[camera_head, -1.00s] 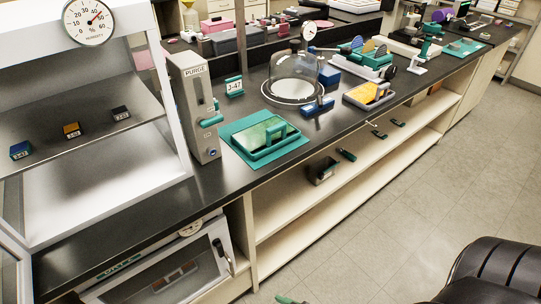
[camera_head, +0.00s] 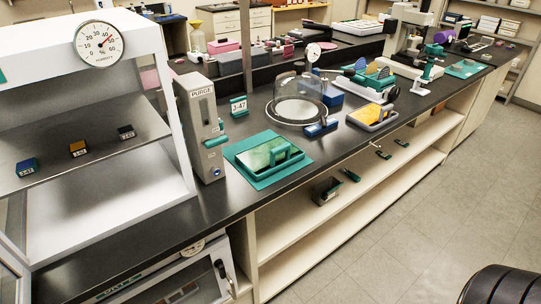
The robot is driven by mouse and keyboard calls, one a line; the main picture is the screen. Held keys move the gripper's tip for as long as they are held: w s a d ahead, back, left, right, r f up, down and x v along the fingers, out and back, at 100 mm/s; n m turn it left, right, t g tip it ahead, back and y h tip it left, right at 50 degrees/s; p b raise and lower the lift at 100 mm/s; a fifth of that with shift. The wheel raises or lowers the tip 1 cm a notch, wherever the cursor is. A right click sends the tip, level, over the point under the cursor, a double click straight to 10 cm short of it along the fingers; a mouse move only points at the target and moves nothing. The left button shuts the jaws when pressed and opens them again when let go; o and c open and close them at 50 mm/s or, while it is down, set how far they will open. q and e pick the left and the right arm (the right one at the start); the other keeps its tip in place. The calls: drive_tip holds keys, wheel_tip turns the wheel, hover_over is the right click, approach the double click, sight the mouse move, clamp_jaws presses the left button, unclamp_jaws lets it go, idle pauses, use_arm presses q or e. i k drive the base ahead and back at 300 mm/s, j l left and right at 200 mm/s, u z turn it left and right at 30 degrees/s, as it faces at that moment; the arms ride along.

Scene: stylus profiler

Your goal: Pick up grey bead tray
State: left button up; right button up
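A shallow grey-rimmed tray with a yellow filling (camera_head: 372,117) sits on the black bench near its front edge, right of the glass bell jar. It looks the most like the grey bead tray, but I cannot make out beads. A small dark grey box (camera_head: 326,191) stands on the shelf below the bench. Neither of my grippers is in view.
The bell jar (camera_head: 298,100), a blue block (camera_head: 321,128) and a PURGE unit (camera_head: 203,125) stand nearby. A black padded seat (camera_head: 503,287) is at bottom right; grey floor is clear.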

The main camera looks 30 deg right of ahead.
sight(373, 117)
drive_tip(key=i+l+z, duration=0.1)
drive_tip(key=z, duration=0.3)
drive_tip(key=i+l+z, duration=0.1)
drive_tip(key=z, duration=0.25)
drive_tip(key=i+z, duration=0.2)
drive_tip(key=z, duration=0.2)
drive_tip(key=i+z, duration=0.1)
drive_tip(key=z, duration=0.55)
drive_tip(key=u, duration=0.1)
drive_tip(key=k+l, duration=0.05)
